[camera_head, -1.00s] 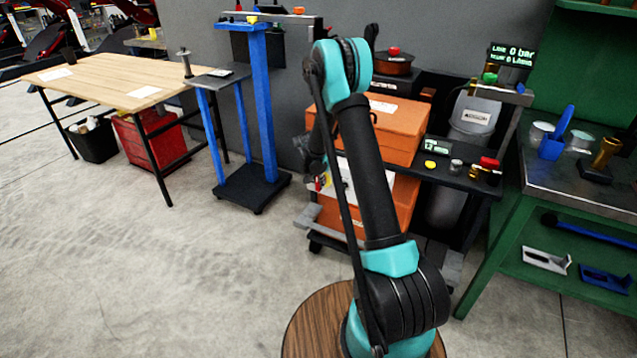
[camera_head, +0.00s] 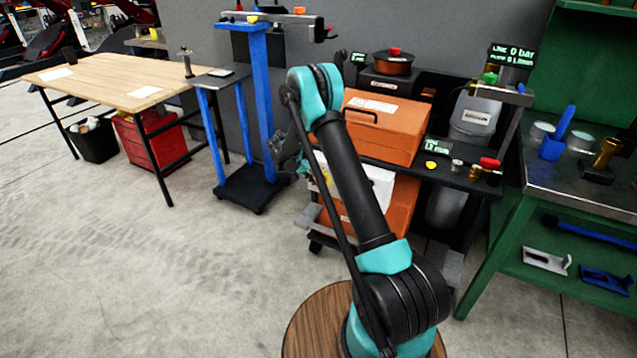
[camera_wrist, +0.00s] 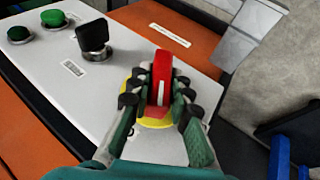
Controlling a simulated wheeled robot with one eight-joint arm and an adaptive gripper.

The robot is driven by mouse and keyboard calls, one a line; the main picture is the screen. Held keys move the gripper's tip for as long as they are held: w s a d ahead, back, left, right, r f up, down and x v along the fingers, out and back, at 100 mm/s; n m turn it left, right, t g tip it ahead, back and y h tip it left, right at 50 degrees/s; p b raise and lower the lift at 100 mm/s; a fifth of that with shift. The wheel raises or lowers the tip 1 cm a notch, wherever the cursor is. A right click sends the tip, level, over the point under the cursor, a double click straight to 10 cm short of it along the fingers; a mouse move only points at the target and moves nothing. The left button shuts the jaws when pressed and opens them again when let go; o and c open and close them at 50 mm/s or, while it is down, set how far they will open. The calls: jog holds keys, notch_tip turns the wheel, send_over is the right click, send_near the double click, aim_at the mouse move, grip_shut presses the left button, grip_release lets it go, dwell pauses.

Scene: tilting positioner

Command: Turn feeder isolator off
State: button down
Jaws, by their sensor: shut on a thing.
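In the wrist view, the feeder isolator's red handle (camera_wrist: 162,70) carries a white stripe and stands on a yellow round base (camera_wrist: 157,122) on a white panel (camera_wrist: 70,102). The handle points roughly up and down in that picture. My gripper (camera_wrist: 160,93) is shut on the red handle, with one finger on each side. The fingers hide part of the yellow base. In the head view my gripper is small and dark beside the blue stand, and I cannot make out the isolator there.
On the same panel are a black selector knob (camera_wrist: 93,40) and two green buttons, one of them at the far left (camera_wrist: 19,34). A grey metal piece (camera_wrist: 250,32) rises at the upper right. The blue stand (camera_head: 263,110) is close to my arm in the head view.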

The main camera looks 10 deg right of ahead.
jog(key=shift+w+a+f+n+g+h, duration=0.1)
jog(key=shift+n+g+h, duration=0.15)
jog(key=shift+g+h, duration=0.45)
jog(key=shift+a+f+n+g+h, duration=0.1)
jog(key=shift+n+g+h, duration=0.25)
jog(key=shift+h, duration=0.65)
jog(key=shift+r, duration=0.1)
jog(key=c, duration=1.4)
grip_release()
jog(key=v, duration=0.7)
jog(key=shift+a, duration=0.2)
jog(key=shift+o, duration=0.2)
